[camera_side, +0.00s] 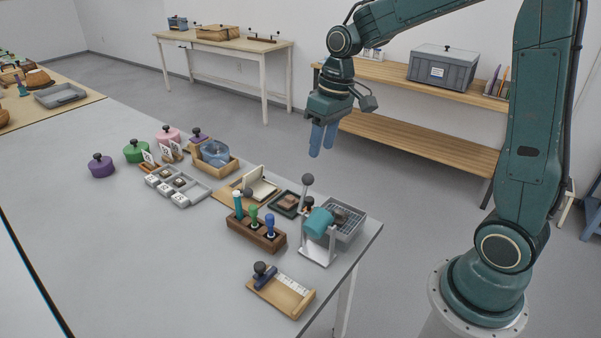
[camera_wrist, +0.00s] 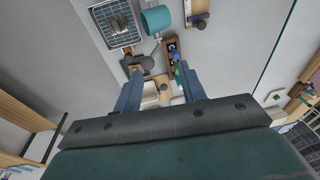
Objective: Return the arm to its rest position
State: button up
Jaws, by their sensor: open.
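My gripper (camera_side: 322,139) is raised in the air beyond the far right edge of the table, with its blue fingers pointing down. In the wrist view my gripper (camera_wrist: 162,92) shows its two fingers spread apart, with nothing held between them. The grey table (camera_side: 150,240) lies below and to the left in the side view. My gripper touches nothing that I can see.
On the table are a teal-drummed device (camera_side: 319,222), a wooden block with coloured handles (camera_side: 257,232), a wooden board with a scale (camera_side: 281,291), a grey tray (camera_side: 178,187) and several lidded pots (camera_side: 136,151). A wooden shelf (camera_side: 415,139) stands behind. The air around my gripper is clear.

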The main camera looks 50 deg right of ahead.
jog(key=s+a+r+t, duration=0.2)
jog(key=s+r, duration=0.1)
jog(key=s, duration=0.6)
jog(key=s+a+r+t+h, duration=0.1)
jog(key=s+a+r+t, duration=0.1)
jog(key=s, duration=0.8)
jog(key=shift+s+a+r, duration=0.3)
jog(key=shift+a+r, duration=0.15)
jog(key=shift+r, duration=0.5)
jog(key=shift+w, duration=0.2)
